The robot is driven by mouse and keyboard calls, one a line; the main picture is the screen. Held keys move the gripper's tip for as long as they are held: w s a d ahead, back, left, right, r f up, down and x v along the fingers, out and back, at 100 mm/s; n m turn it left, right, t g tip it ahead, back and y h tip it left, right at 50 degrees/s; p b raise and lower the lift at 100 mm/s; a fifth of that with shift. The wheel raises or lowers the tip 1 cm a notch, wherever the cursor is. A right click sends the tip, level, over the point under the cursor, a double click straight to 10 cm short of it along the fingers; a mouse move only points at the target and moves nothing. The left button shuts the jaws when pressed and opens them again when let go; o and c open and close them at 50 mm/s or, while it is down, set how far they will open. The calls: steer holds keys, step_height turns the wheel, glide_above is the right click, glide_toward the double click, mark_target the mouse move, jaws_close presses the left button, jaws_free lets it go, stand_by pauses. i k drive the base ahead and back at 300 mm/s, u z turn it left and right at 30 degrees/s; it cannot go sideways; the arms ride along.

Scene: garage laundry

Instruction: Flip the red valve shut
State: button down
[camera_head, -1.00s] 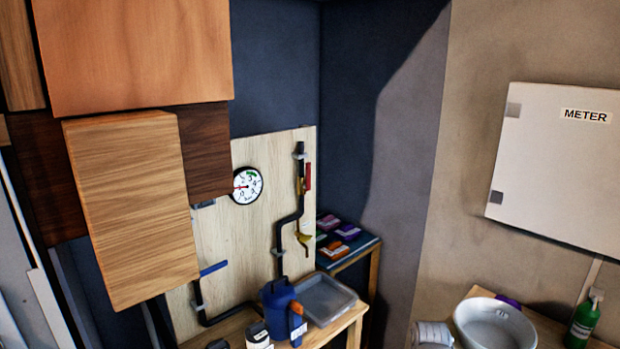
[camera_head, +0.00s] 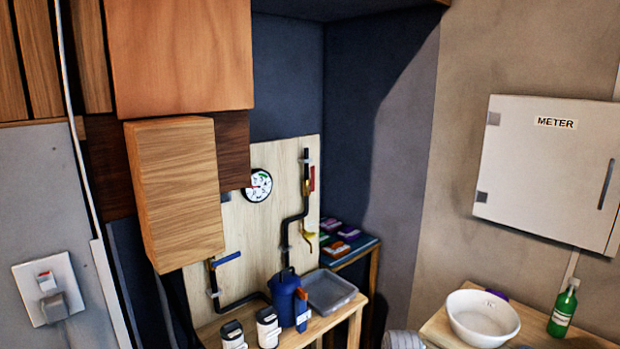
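The red valve handle (camera_head: 312,178) is a small upright red lever beside a brass fitting on the black pipe (camera_head: 304,190), at the right edge of the wooden backboard (camera_head: 275,235). The lever stands parallel to the vertical pipe. A yellow valve handle (camera_head: 308,238) sits lower on the same pipe run. A blue valve handle (camera_head: 228,259) slants on a pipe at the board's lower left. My gripper does not show in the head view.
A wooden cabinet with an open door (camera_head: 175,190) partly covers the board's left. A blue jug (camera_head: 284,292), grey tray (camera_head: 328,290) and white-labelled containers (camera_head: 268,326) stand on the bench below. A white bowl (camera_head: 482,317) and green bottle (camera_head: 563,308) stand at right.

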mark_target(312, 188)
steer(key=u, duration=0.45)
steer(key=k, duration=1)
steer(key=u, duration=0.25)
steer(key=i, duration=1.3)
steer(key=z, duration=0.65)
steer(key=i, duration=1.05)
steer(key=z, duration=0.35)
